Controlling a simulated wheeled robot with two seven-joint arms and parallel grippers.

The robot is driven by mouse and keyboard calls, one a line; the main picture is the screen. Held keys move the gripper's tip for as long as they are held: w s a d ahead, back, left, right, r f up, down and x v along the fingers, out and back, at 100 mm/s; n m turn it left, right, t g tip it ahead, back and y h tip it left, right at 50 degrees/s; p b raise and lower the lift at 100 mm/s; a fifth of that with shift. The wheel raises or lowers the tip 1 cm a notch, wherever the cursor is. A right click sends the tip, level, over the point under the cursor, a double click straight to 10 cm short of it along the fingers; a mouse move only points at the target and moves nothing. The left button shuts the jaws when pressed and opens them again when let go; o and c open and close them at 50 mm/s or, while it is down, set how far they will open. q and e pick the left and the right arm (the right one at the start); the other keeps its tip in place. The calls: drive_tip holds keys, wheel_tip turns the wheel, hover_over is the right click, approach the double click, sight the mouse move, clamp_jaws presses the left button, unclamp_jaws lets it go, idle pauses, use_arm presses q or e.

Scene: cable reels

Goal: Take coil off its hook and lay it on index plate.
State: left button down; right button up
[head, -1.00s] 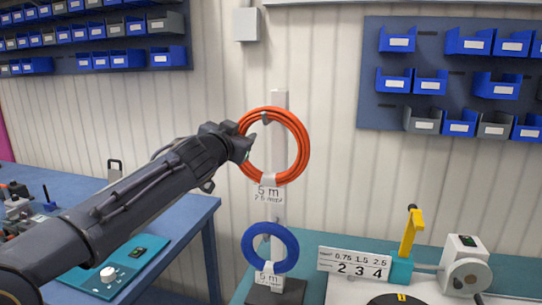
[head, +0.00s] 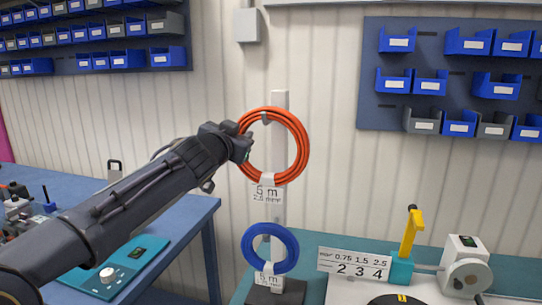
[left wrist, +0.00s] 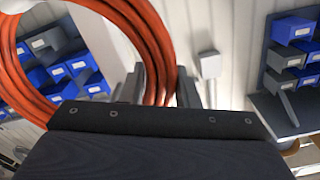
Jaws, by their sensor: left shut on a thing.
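An orange coil (head: 303,146) hangs upright high on a white post (head: 280,215), its top at a small grey hook (head: 265,118). A black disc (head: 396,299), perhaps the index plate, shows partly at the bottom edge. My right gripper is not in view.
A number sign (head: 354,265), a yellow lever (head: 409,235) and a white machine with a reel (head: 466,272) stand on the right bench. A blue table (head: 190,215) is at left. Blue bins hang on both walls. Open air lies right of the post.

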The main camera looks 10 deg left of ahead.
use_arm(q)
drive_tip(key=shift+r, duration=0.15)
idle(0.5)
drive_tip(key=shift+r+p, duration=1.95)
drive_tip(key=shift+r, duration=0.25)
drive_tip(key=shift+s, duration=0.15)
drive_tip(key=shift+s+b, duration=0.15)
drive_tip(key=shift+b, duration=0.2)
drive_tip(key=shift+s+b, duration=0.45)
drive_tip(key=shift+s, duration=0.8)
drive_tip(key=shift+s+b, duration=0.95)
drive_tip(key=shift+s, duration=1.3)
drive_tip(key=shift+s, duration=0.1)
